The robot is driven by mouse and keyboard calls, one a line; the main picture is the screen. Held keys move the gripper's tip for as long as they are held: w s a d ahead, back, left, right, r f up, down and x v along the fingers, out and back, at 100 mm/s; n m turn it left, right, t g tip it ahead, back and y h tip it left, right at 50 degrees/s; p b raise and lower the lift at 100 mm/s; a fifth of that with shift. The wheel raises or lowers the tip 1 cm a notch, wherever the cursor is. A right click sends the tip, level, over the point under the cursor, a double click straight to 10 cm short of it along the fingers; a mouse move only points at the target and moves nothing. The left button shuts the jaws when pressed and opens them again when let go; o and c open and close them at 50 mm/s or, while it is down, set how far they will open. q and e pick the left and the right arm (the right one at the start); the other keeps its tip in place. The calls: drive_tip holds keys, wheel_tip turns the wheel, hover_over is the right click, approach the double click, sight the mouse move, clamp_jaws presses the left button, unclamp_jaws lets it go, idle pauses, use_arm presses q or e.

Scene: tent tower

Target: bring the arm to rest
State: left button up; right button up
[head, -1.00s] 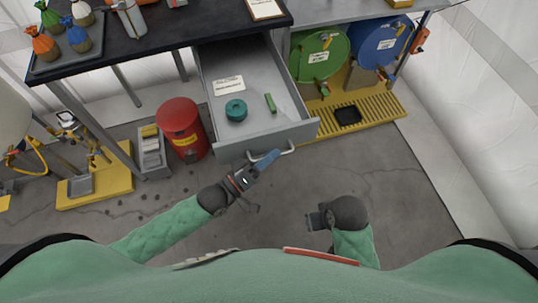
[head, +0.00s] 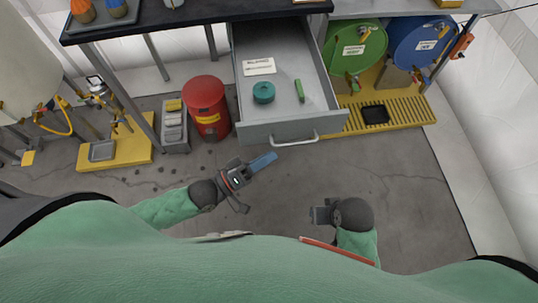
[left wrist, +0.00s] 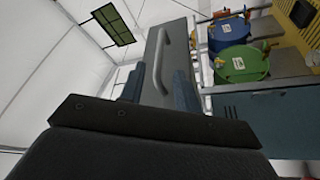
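My left arm comes in from the left in the head view, bent low near my body. Its gripper (head: 262,163) has blue fingers and is empty, just in front of the open drawer (head: 285,130) and apart from its handle (head: 295,140). In the left wrist view the gripper (left wrist: 157,88) shows its two blue fingers spread apart, with the drawer front (left wrist: 165,65) and handle beyond them. My right gripper (head: 321,215) is low in front of my body, dark and small; its fingers cannot be made out.
The drawer holds a teal roll (head: 263,93), a green item (head: 299,91) and a label card (head: 259,66). A red bin (head: 207,108) stands left of it. Green (head: 358,45) and blue (head: 420,40) drums sit right over a yellow grate. The floor before me is clear.

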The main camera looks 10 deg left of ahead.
drive_tip(key=shift+r, duration=0.25)
